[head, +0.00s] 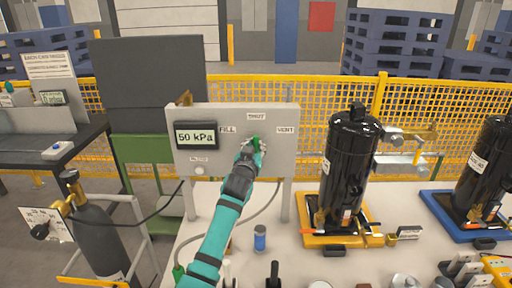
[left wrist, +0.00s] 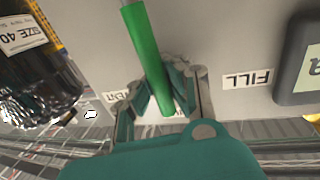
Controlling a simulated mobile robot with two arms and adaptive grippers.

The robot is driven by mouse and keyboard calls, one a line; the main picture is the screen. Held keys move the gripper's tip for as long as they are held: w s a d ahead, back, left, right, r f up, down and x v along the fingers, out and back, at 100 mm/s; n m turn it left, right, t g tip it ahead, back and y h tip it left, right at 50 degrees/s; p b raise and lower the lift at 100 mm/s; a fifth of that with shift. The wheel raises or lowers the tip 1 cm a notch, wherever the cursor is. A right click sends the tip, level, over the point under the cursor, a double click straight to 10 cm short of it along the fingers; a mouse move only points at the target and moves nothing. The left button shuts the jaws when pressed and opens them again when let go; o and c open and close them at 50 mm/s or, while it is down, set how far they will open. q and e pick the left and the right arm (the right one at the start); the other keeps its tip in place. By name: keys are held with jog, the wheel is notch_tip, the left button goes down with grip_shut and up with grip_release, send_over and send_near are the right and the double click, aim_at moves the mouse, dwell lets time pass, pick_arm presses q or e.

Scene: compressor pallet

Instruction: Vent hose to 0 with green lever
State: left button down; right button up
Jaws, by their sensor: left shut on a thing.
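The grey panel (head: 212,168) carries a display (head: 197,136) reading 50 kPa. Its labels are FILL on the left, SHUT at the top and VENT (head: 285,130) on the right. The green lever (head: 257,143) is at the panel's middle, mostly hidden by my left gripper (head: 252,150). In the left wrist view, the gripper (left wrist: 160,95) has its fingers either side of the green lever (left wrist: 148,60) and is shut on it. That view is upside down, with FILL on the right and VENT on the left. My right gripper is out of view.
A grey hose (head: 268,206) curves below the panel over the pale table (head: 300,262). A black compressor (head: 350,155) on a yellow base stands to the right. A small blue can (head: 260,238) is on the table. A gas cylinder (head: 95,235) stands at the left.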

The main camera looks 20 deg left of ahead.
pick_arm(q)
jog(key=shift+d+f, duration=0.1)
jog(key=shift+f, duration=0.2)
